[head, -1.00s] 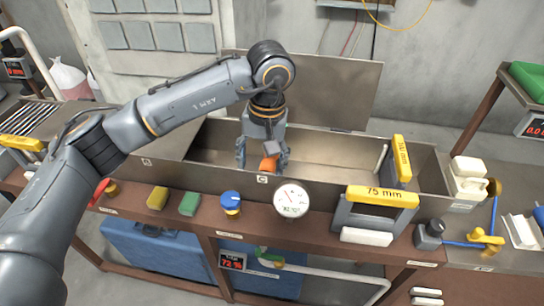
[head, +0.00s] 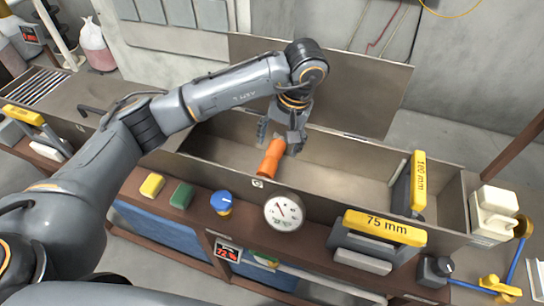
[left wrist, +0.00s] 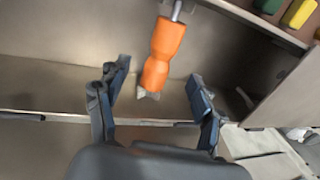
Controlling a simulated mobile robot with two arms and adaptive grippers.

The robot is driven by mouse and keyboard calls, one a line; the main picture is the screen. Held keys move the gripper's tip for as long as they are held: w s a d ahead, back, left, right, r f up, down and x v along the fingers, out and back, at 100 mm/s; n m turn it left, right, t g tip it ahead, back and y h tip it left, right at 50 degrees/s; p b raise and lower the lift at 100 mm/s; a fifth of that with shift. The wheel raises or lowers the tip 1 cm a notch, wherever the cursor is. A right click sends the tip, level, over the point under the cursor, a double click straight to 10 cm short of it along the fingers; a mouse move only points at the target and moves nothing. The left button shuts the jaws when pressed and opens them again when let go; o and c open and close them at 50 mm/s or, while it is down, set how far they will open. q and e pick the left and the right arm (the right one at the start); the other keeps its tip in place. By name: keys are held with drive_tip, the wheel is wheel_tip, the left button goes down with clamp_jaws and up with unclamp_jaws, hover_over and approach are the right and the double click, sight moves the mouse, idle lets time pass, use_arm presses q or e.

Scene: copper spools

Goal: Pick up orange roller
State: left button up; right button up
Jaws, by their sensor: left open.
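The orange roller (head: 270,158) is in the long metal trough (head: 347,165), near its front wall. In the left wrist view the roller (left wrist: 162,55) shows a narrow waist and a metal rod at its upper end. My left gripper (head: 280,135) is over the trough, behind the roller in the head view. In the left wrist view its two fingers (left wrist: 155,100) are spread wide, with the roller's lower end in line with the gap between them. Nothing is held. Whether a finger touches the roller cannot be told. My right gripper is not in view.
Yellow-topped 75 mm (head: 382,228) and 100 mm (head: 418,182) pieces stand at the trough's right part. A round dial (head: 283,212), a blue knob (head: 221,202), and green (head: 182,195) and yellow (head: 152,185) blocks line the front ledge.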

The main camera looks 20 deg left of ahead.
sight(274, 154)
use_arm(q)
drive_tip(key=shift+a+f, duration=0.15)
drive_tip(key=shift+f, duration=0.5)
drive_tip(key=shift+w+f, duration=0.15)
drive_tip(key=shift+f, duration=0.2)
drive_tip(key=shift+w+f+p, duration=0.1)
drive_tip(key=shift+f+p, duration=0.15)
drive_tip(key=shift+p, duration=0.05)
drive_tip(key=f+p, duration=0.1)
drive_tip(key=f, duration=0.1)
drive_tip(key=a+f+p, duration=0.1)
drive_tip(key=f, duration=0.1)
drive_tip(key=shift+w+a, duration=0.15)
drive_tip(key=shift+a, duration=0.05)
drive_tip(key=shift+f+p, duration=0.3)
drive_tip(key=shift+f, duration=0.1)
drive_tip(key=shift+c, duration=0.4)
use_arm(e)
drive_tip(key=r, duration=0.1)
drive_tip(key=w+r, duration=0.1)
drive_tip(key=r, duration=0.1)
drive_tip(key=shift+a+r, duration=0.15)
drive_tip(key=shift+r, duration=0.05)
